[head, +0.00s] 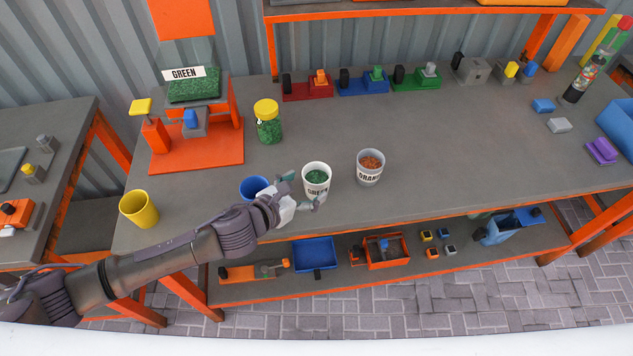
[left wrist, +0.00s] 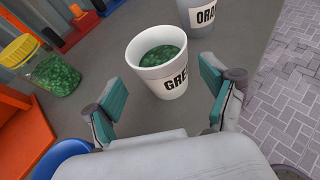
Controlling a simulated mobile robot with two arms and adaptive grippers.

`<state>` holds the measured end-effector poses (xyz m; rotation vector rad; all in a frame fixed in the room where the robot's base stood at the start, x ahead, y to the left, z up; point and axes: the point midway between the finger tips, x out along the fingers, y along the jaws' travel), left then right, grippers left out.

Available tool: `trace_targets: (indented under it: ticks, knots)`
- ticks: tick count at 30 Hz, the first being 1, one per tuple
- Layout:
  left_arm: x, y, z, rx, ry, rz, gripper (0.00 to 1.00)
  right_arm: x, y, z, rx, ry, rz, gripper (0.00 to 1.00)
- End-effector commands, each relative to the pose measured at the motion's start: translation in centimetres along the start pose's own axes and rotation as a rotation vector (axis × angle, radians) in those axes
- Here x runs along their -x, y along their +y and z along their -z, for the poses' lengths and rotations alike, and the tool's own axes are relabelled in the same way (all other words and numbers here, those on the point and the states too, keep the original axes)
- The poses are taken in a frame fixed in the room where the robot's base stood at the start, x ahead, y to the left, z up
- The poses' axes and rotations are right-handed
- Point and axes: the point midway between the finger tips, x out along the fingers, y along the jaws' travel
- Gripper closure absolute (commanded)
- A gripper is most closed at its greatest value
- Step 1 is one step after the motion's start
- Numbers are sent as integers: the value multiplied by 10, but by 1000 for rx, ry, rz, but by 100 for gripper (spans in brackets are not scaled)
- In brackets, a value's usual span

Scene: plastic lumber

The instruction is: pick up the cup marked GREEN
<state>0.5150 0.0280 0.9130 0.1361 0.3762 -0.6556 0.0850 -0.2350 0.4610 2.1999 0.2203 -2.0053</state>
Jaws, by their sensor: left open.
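The cup marked GREEN (head: 317,181) is white, stands upright on the grey workbench and holds green granules. In the left wrist view the GREEN cup (left wrist: 158,62) stands just ahead of my fingers, with its label partly showing. My left gripper (head: 302,194) is open, its two teal-padded fingers apart. In the left wrist view the gripper (left wrist: 165,92) has one finger on each side of the cup's near lower part, and I see no grip on it. My right gripper is not in view.
A similar cup (head: 370,167) with orange granules stands to the right. A blue cup (head: 253,187) is close beside my left gripper, partly hidden. A yellow cup (head: 139,209) and a yellow-lidded jar (head: 268,122) stand further left. The bench's front edge is near.

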Motion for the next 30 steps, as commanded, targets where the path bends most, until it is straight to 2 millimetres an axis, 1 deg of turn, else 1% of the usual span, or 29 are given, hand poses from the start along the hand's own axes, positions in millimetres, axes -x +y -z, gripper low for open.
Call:
trace_targets:
  ticks: [3,8,12,16,20,26,27,29,30]
  knots:
    - [-13,-1,-1,1,-1,2,16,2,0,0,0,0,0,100]
    - [-28,-2,-1,5,0,1,16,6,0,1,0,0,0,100]
    - [-47,-2,-2,8,-1,1,16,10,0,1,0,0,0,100]
    - [-63,-2,-1,6,-1,1,16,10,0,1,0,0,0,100]
    - [-70,-2,0,5,-1,1,16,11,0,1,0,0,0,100]
    - [-70,-1,0,6,-1,1,16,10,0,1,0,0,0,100]
    - [-70,-1,0,6,-1,1,19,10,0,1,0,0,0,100]
    - [-70,-2,0,6,-1,1,29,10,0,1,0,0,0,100]
    - [-70,-2,0,6,-1,1,36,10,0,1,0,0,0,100]
